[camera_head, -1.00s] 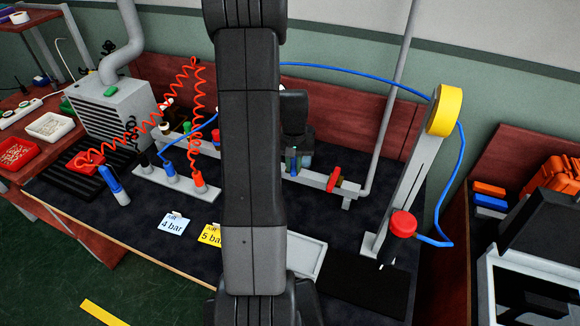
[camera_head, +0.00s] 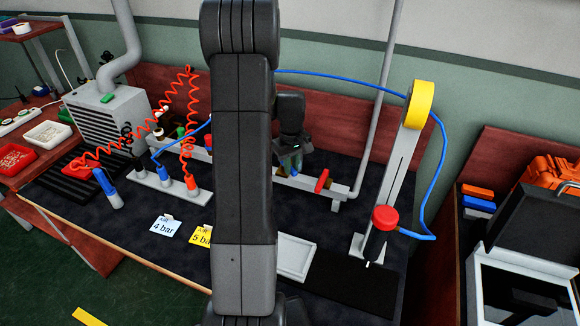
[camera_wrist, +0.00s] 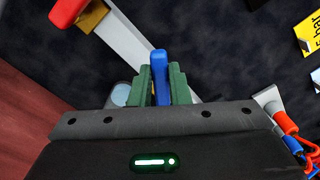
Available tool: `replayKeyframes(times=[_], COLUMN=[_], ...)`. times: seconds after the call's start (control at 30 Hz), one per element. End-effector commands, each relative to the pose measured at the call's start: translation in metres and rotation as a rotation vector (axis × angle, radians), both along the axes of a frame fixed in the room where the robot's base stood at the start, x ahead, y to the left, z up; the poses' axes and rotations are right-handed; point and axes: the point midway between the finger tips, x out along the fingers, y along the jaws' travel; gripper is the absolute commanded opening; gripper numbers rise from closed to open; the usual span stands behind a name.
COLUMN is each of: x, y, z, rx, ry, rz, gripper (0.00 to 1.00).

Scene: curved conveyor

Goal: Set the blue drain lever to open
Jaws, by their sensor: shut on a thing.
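The blue drain lever (camera_wrist: 159,68) is between the green fingers of my gripper (camera_wrist: 160,88), which are shut on it. In the wrist view the lever lies at a slant to the grey rail (camera_wrist: 125,42) beneath it; its base is hidden by my gripper. In the head view my gripper (camera_head: 296,162) is at the rail (camera_head: 290,181), partly behind my arm, and the lever is too small there to read its angle.
A red lever (camera_head: 322,180) stands on the same rail, right of my gripper; it shows upper left in the wrist view (camera_wrist: 68,12). A grey pipe (camera_head: 378,95) rises at the rail's right end. A slanted post (camera_head: 398,170) with a yellow wheel (camera_head: 419,104) stands farther right.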

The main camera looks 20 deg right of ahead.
Motion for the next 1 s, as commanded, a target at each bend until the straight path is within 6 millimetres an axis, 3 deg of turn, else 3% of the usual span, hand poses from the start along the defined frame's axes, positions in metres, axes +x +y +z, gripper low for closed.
replayKeyframes(times=[0.4, 0.43, 0.53, 0.83, 1.0], x=[0.001, 0.001, 0.001, 0.000, 0.001], y=[-0.001, -0.001, -0.001, 0.000, -0.001], z=[0.001, 0.001, 0.001, 0.002, 0.017], rx=[-0.002, -0.002, -0.002, -0.001, -0.001], ry=[-0.003, -0.003, -0.003, -0.001, -0.002], rz=[0.008, 0.008, 0.007, 0.007, 0.007], gripper=[0.00, 0.18, 0.38, 0.38, 0.38])
